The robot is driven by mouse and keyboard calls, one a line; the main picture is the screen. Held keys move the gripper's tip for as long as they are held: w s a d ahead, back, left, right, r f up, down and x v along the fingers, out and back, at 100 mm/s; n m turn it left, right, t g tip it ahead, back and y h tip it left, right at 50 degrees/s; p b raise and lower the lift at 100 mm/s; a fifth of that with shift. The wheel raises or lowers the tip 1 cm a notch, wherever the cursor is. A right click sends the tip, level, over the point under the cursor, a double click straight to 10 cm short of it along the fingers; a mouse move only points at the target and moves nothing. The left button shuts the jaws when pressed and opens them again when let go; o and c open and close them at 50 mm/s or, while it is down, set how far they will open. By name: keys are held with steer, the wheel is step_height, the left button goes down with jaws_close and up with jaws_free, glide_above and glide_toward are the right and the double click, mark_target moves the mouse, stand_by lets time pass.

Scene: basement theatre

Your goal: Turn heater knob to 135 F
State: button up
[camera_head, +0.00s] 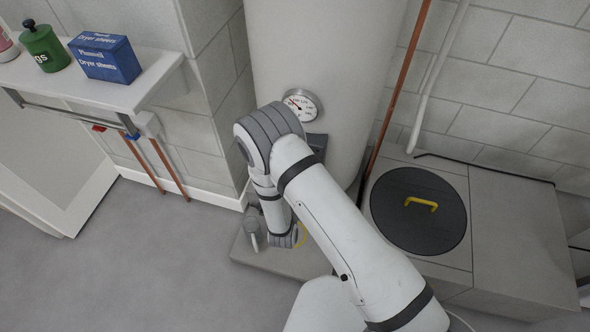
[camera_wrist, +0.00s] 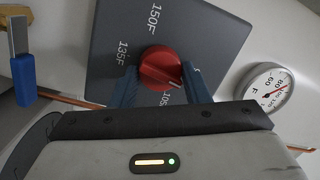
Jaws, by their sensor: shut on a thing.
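The red heater knob (camera_wrist: 160,65) sits on a dark grey control panel (camera_wrist: 205,35) in the wrist view. The panel is printed with 150F, 135F and 105 around the knob. A pale mark on the knob's lower right edge lies near the 105 side, away from 135F. My gripper (camera_wrist: 159,78) has one blue finger on each side of the knob and is shut on it. In the head view my arm hides the gripper and knob; only part of the panel (camera_head: 317,142) shows on the white heater tank (camera_head: 330,60).
A round gauge (camera_head: 302,105) is on the tank above the panel; it also shows in the wrist view (camera_wrist: 263,92). A blue-handled valve (camera_wrist: 23,75) is at left there. A shelf (camera_head: 120,92) holds a dryer-sheets box (camera_head: 105,58). A lidded grey unit (camera_head: 515,235) stands right.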

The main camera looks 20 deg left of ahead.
steer(key=shift+a+f+n+h+b, duration=0.15)
steer(key=shift+n+h+b, duration=1.15)
steer(key=shift+n, duration=4.6)
steer(key=shift+a+r+n+h+b, duration=0.2)
steer(key=shift+n+b, duration=2.05)
steer(key=shift+n, duration=3.65)
steer(key=shift+a+f+n+h+b, duration=0.2)
steer(key=shift+n+h+b, duration=1.15)
steer(key=shift+n, duration=4.55)
steer(key=shift+y+b, duration=0.45)
steer(key=shift+b, duration=0.05)
steer(key=o, duration=1)
steer(key=shift+s, duration=0.1)
